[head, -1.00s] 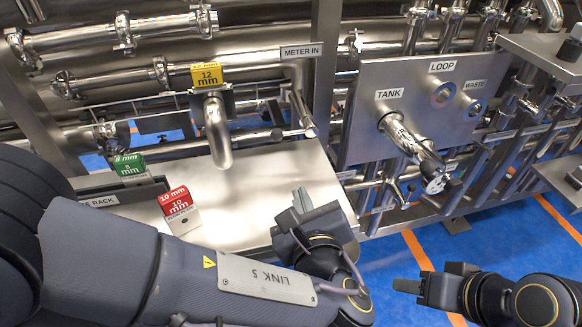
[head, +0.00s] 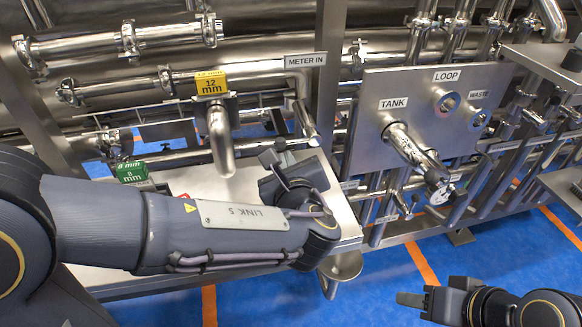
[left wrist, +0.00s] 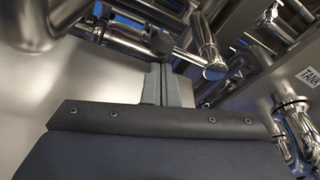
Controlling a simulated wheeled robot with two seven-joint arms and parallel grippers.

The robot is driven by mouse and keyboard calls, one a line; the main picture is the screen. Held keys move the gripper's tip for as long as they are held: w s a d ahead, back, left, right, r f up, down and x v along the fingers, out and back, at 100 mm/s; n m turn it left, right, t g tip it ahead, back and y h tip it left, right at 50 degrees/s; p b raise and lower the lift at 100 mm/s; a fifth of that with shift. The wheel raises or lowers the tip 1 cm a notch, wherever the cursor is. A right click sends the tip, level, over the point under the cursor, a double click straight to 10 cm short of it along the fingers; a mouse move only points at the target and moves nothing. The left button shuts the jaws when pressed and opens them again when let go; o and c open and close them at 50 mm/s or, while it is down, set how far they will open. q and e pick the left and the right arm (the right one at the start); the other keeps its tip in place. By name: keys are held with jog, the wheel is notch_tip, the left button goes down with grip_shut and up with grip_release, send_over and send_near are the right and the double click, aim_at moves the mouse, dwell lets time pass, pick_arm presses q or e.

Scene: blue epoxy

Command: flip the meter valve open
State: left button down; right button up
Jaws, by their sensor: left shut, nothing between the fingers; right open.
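The meter valve is on the pipe below the METER IN label (head: 305,61). Its lever (head: 296,142) is a thin rod with a dark knob, sticking out to the left of the downturned pipe. In the left wrist view the lever (left wrist: 184,54) runs from the dark knob down right to the pipe's open end (left wrist: 214,70). My left gripper (head: 268,158) is shut and empty, just below and left of the knob. In the left wrist view its fingertips (left wrist: 160,70) are just below the knob; I cannot tell whether they touch. My right gripper (head: 410,299) is open, over the floor.
A yellow 12 mm block (head: 211,85) sits above a bent pipe (head: 221,145) left of the valve. A green 8 mm block (head: 131,172) is at the left. The TANK panel (head: 365,150) stands right. Blue floor (head: 370,295) is clear at the front.

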aim_at(290, 141)
pick_arm(q)
jog(key=shift+r, duration=0.1)
jog(key=shift+r+m+y+p, duration=0.3)
jog(key=shift+r+m+p, duration=0.4)
jog(key=shift+p, duration=1.1)
jog(key=r+m+y+p, duration=0.1)
jog(key=m+p, duration=0.1)
jog(key=p, duration=0.3)
jog(key=r+m+p, duration=0.2)
jog(key=p, duration=0.2)
jog(key=shift+d+r+m+g+y+p, duration=0.2)
jog(key=shift+r+m+g+y+p, duration=0.1)
jog(key=shift+y+p, duration=0.1)
jog(key=shift+w+d+r+m+y+p, duration=0.2)
jog(key=shift+d+r+m+y+p, duration=0.45)
jog(key=shift+m+p, duration=1.15)
jog(key=shift+w+d+r+m+y+p, duration=0.3)
jog(key=shift+d+m+p, duration=0.5)
jog(key=shift+p, duration=1.9)
jog(key=shift+w+d+r+m+y+p, duration=0.15)
jog(key=shift+d+r+m+y+p, duration=0.35)
jog(key=shift+m+p, duration=1.3)
jog(key=shift+d+n+p, duration=0.3)
jog(key=shift+n+p, duration=0.2)
